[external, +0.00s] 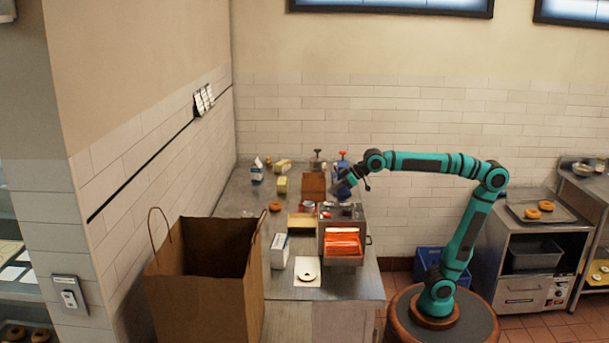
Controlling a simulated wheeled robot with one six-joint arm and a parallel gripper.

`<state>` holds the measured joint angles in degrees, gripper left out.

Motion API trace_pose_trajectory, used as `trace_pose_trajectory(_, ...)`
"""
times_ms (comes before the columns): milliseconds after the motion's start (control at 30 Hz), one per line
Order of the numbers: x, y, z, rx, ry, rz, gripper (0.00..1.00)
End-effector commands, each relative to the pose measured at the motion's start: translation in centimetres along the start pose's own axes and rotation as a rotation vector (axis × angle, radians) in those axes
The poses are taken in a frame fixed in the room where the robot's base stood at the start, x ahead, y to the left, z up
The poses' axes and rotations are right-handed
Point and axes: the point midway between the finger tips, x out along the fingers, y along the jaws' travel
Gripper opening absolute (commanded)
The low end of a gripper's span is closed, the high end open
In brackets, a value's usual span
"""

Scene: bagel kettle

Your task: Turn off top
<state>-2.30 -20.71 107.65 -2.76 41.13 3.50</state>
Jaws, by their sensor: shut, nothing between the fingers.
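A small metal toaster-like appliance (326,226) stands on the steel counter. Its open front glows orange, and a small part sticks out on its right side. I cannot make out which control is the top one, or its setting. My gripper (342,190) is shut and empty, pointing down and left, above and behind the appliance's top. Small items around the appliance's top and back edge are too small to tell apart, and whether my fingers touch any of them is unclear.
A tall brown paper bag (205,288) stands at the counter's front left. A white carton (279,251), a flat white piece with a dark ring (307,271), a brown box (314,186) and a bagel (275,206) are on the counter (235,203). An oven (533,262) stands right of my base.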

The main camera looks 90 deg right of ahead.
Motion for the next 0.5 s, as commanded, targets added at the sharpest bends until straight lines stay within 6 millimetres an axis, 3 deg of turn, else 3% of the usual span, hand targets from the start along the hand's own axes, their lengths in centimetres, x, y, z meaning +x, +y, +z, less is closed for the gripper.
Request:
trace_pose_trajectory(67, 1.5, 0.0, 0.1, 0.000, -0.003, 0.000, 0.00)
trace_pose_trajectory(200, 2.6, 0.0, 1.6, 0.000, -0.001, 0.000, 0.00)
trace_pose_trajectory(500, 3.8, 0.0, 2.8, 0.000, 0.001, 0.000, 0.00)
